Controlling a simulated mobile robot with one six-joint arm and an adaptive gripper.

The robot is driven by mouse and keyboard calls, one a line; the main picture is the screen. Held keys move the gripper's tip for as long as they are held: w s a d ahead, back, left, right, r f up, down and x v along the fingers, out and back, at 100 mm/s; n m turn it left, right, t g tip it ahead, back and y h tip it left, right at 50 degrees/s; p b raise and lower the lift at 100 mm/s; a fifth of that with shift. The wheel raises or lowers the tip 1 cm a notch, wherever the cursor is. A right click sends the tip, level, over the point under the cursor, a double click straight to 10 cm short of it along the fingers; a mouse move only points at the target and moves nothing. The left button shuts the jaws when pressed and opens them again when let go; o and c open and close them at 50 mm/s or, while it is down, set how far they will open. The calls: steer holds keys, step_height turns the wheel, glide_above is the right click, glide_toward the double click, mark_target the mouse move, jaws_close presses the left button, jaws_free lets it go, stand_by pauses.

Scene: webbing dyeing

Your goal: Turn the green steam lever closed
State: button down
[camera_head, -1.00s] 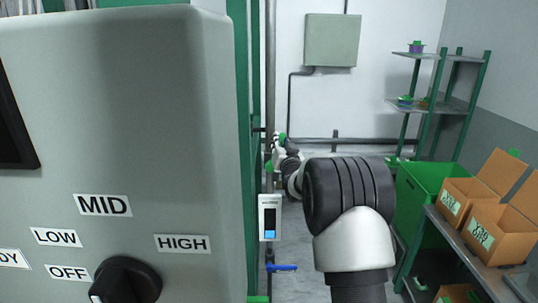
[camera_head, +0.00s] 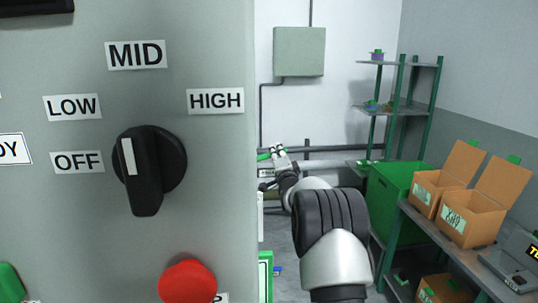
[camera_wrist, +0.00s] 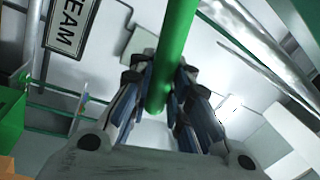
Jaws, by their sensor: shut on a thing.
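The green steam lever (camera_wrist: 174,55) is a round green bar running up through the middle of the wrist view. My gripper (camera_wrist: 163,95) has its dark fingers on both sides of the lever and is shut on it. In the head view my gripper (camera_head: 279,152) is small and far off, beyond the grey panel's right edge. A bit of green lever (camera_head: 264,156) shows just left of it. A white label (camera_wrist: 72,22) reading "EAM" is cut off at the wrist view's upper left. The lever's base is hard to make out.
A grey panel (camera_head: 220,150) with a black knob (camera_head: 150,165) and red button (camera_head: 187,281) fills the left. A green bin (camera_head: 395,190), a bench with cardboard boxes (camera_head: 468,215) and a shelf rack (camera_head: 400,108) stand right. Pipes (camera_head: 340,150) run along the back wall.

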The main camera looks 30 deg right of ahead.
steer(key=shift+s+d+f+m+h+b, duration=0.15)
steer(key=shift+f+m+h+b, duration=0.45)
steer(key=shift+f+m+b, duration=1.2)
steer(key=shift+d+m+p, duration=0.1)
steer(key=shift+m+p, duration=0.3)
steer(key=c, duration=1.5)
jaws_free()
steer(key=shift+r, duration=0.25)
steer(key=v, duration=1.2)
steer(key=shift+r, duration=0.1)
